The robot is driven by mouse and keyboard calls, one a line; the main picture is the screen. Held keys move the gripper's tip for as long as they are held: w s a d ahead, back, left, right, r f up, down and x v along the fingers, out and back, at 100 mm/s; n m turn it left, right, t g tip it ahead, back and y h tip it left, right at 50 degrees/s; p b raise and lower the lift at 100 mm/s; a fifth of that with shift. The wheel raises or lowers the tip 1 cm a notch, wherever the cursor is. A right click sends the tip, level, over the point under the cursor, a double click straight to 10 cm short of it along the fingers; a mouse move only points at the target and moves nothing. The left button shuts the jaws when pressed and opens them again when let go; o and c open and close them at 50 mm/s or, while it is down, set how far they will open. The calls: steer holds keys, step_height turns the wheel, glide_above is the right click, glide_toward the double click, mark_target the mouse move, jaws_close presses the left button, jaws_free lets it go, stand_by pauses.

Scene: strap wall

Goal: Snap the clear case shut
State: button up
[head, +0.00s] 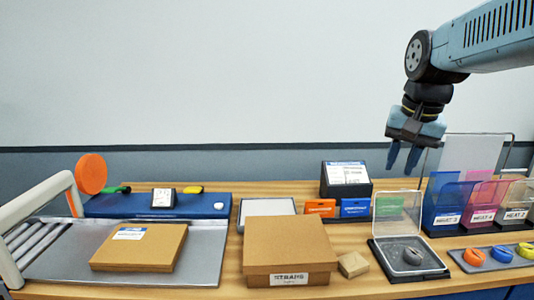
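The clear case (409,258) stands on the table right of centre, with a dark base and a transparent lid. Its lid stands raised, roughly upright at the back of the base. A grey rounded item (412,256) lies inside the base. My gripper (403,171) hangs above and behind the case, pointing down, apart from the lid. Its two blue fingers are spread with a gap between them, and nothing shows in the gap.
A cardboard box marked STRAPS (290,250) and a small tan block (353,264) stand left of the case. Coloured bins (447,205) and a tray of coloured rings (500,256) are right. Orange and blue cards (338,208) stand behind. A flat carton (140,247) lies far left.

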steer(key=s+a+f+n+t, duration=0.2)
steer(key=s+a+f+n, duration=0.2)
steer(key=s, duration=0.5)
steer(key=shift+f+n+t, duration=0.3)
steer(key=shift+f+n, duration=0.3)
steer(key=shift+a, duration=0.1)
